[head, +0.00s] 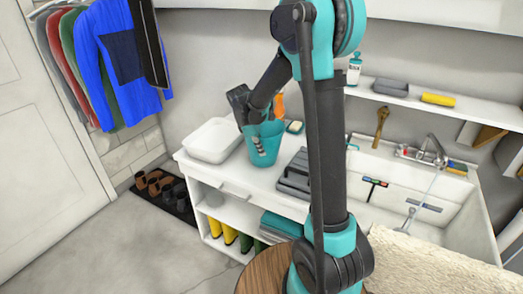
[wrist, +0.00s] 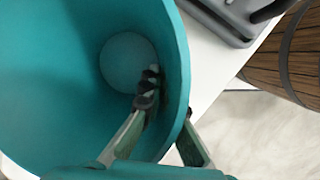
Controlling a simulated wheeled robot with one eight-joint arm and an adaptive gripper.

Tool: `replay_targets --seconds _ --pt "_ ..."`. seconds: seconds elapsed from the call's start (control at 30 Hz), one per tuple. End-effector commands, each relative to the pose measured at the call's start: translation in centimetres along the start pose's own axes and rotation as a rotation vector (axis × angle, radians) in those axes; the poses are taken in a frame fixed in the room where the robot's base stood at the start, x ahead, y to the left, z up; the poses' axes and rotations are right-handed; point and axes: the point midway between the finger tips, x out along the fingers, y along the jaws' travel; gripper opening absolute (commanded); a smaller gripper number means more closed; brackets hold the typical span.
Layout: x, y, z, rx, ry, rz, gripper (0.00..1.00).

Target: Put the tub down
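The tub is a teal bucket-like container (head: 263,148), upright at the white counter, between a white basin and dark grey cases. I cannot tell if its base touches the counter. My gripper (head: 250,108) is at its rim from above. In the wrist view, my gripper (wrist: 170,112) straddles the wall of the tub (wrist: 60,70), one finger inside and one outside, and looks shut on it. The tub looks empty apart from the finger. The outer finger is partly hidden by the wall.
The white basin (head: 213,140) stands close on the left of the counter (head: 248,178). Dark grey cases (head: 295,177) lie close on the right. An orange bottle (head: 279,106) stands behind. The sink (head: 400,185) is farther right. A round wooden top (head: 266,270) is in front.

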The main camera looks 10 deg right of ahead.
Motion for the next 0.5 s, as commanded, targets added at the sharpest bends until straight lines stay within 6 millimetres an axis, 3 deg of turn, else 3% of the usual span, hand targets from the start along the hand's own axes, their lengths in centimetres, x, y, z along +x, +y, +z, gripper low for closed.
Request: replay_targets --seconds 0.13,0.33,0.5 --pt "0.23 -0.03 -0.07 0.000 0.000 0.000 0.00" --pt "0.20 -0.03 -0.06 0.000 0.000 0.000 0.25" --pt "0.19 -0.02 -0.06 0.000 0.000 0.000 0.26"
